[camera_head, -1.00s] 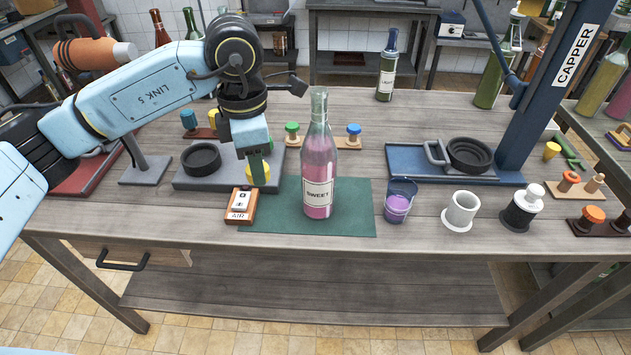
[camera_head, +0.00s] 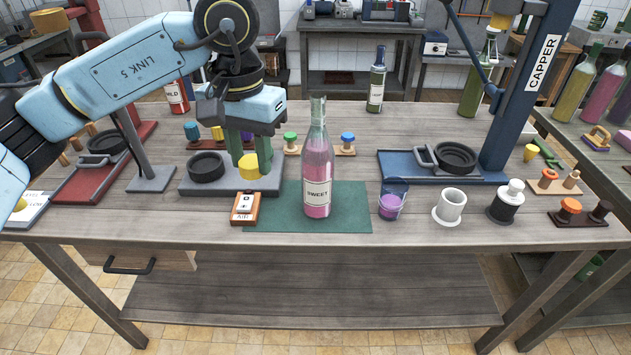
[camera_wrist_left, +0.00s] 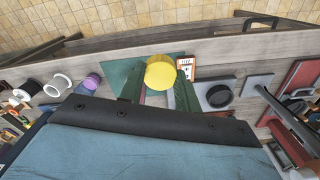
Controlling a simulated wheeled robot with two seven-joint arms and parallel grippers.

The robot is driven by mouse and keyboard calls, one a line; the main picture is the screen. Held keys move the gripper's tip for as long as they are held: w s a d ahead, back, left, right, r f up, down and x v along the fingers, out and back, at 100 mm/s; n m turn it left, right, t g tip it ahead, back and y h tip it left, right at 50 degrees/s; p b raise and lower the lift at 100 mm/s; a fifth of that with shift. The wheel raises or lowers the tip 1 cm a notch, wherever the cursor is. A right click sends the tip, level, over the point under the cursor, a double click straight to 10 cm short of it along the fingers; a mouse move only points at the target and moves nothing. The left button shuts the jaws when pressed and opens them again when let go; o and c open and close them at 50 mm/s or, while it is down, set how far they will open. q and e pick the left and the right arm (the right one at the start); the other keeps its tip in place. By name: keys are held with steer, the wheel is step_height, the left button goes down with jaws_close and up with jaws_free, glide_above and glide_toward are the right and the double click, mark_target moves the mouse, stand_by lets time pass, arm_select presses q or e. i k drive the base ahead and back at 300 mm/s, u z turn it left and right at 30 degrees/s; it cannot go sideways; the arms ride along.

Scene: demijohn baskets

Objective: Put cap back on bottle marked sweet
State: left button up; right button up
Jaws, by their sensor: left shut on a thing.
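The bottle marked SWEET (camera_head: 318,165) stands upright on the green mat (camera_head: 352,212), holding pink liquid. Its narrow mouth shows no cap. My left gripper (camera_head: 242,155) is left of the bottle, pointing down, its green fingers shut on a yellow cap (camera_head: 248,166). In the left wrist view the yellow cap (camera_wrist_left: 160,72) sits at the tips of the fingers. The cap is beside the bottle, apart from it, and appears lower than the mouth. I cannot tell its exact height over the grey stand behind it. My right gripper is not in view.
A cup with purple liquid (camera_head: 391,200) and a white holder (camera_head: 449,206) stand to the right. The blue capper (camera_head: 440,164) is behind them. Green (camera_head: 291,139) and blue (camera_head: 347,139) caps stand behind the bottle.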

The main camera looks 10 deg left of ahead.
mark_target(317, 156)
steer(key=k, duration=1.35)
steer(key=u, duration=0.25)
steer(key=i, duration=0.3)
steer(key=u, duration=0.65)
steer(key=i, duration=1.1)
steer(key=z, duration=0.65)
steer(key=i, duration=0.45)
steer(key=z, duration=0.4)
